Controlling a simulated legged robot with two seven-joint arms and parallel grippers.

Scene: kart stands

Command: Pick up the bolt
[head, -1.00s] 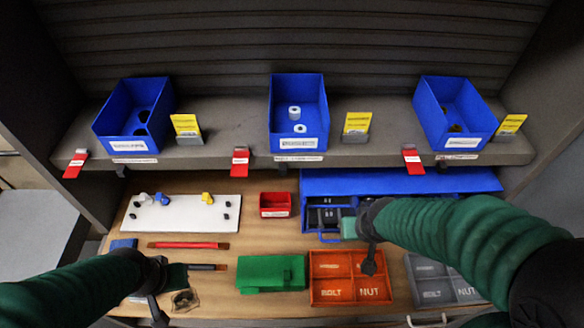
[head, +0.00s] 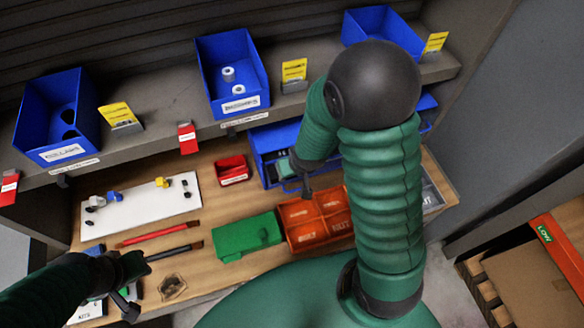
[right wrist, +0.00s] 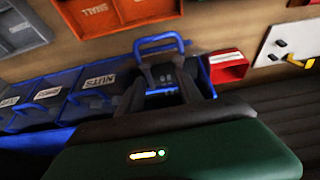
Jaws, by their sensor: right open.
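I cannot make out a bolt for certain. My right gripper (right wrist: 160,92) is open over a pulled-out blue-handled drawer (right wrist: 158,43) of the blue cabinet. Small dark shapes show in that drawer between the fingers, too dim to name. In the head view the right gripper (head: 296,168) is at the front of the blue cabinet (head: 272,138), partly hidden by my arm. My left gripper (head: 128,278) is low at the left over the table; its jaws are not clear. An orange tray (head: 318,220) with bolt and nut labels lies below the cabinet.
A green box (head: 248,236), red bin (head: 233,170) and white board (head: 140,208) lie on the table. Blue shelf bins (head: 232,72) stand above. A drawer labelled NUTS (right wrist: 97,83) adjoins the open one. Boxes on a pallet (head: 535,280) stand at the right.

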